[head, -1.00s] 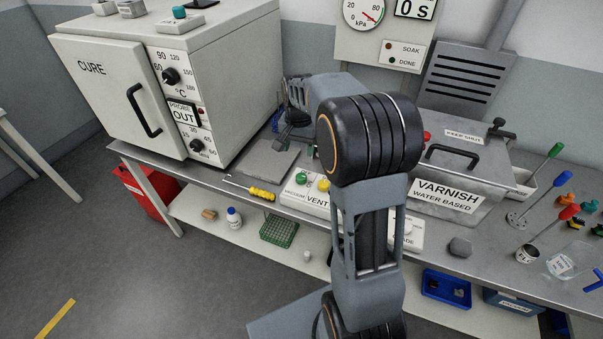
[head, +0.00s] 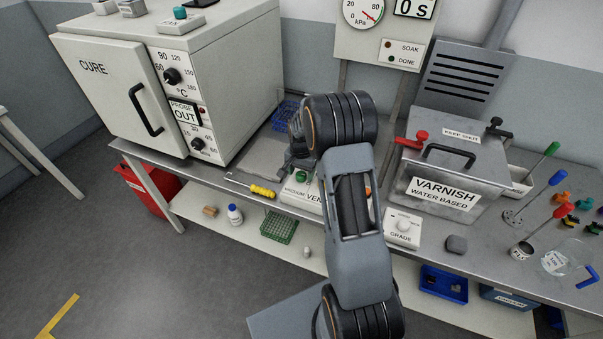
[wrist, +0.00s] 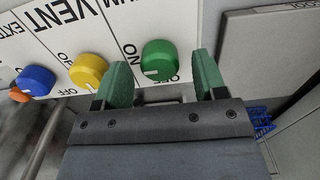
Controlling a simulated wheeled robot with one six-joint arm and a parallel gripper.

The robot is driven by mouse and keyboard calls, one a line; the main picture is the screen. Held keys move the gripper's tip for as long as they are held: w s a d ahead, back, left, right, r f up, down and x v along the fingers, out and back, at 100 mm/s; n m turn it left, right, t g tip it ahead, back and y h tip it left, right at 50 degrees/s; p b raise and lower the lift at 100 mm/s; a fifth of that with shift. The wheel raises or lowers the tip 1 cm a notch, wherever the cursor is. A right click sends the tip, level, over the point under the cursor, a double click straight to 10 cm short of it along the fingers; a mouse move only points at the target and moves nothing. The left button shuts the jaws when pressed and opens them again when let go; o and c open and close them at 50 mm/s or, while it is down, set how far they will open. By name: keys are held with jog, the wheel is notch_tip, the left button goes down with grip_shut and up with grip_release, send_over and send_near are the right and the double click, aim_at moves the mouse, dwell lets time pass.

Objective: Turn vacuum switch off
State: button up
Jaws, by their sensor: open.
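The white switch panel (head: 296,197), labelled VACUUM and VENT, lies on the bench in the head view. Its green knob (head: 302,177) is at the VACUUM end, partly behind my arm. In the wrist view the green knob (wrist: 158,57) has a small white mark on its lower left edge, with ON and OFF labels around it. My gripper (wrist: 160,70) is open, with one green finger on each side of this knob; contact is not clear. In the head view my gripper is mostly hidden by my arm.
A yellow knob (wrist: 88,70) and a blue knob (wrist: 36,80) sit beside the green one. A yellow-handled screwdriver (head: 262,191) lies left of the panel. The CURE oven (head: 110,90) stands left, the varnish tank (head: 450,185) right, with a GRADE box (head: 402,229) in front.

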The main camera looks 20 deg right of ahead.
jog(key=shift+f, duration=0.65)
jog(key=c, duration=0.9)
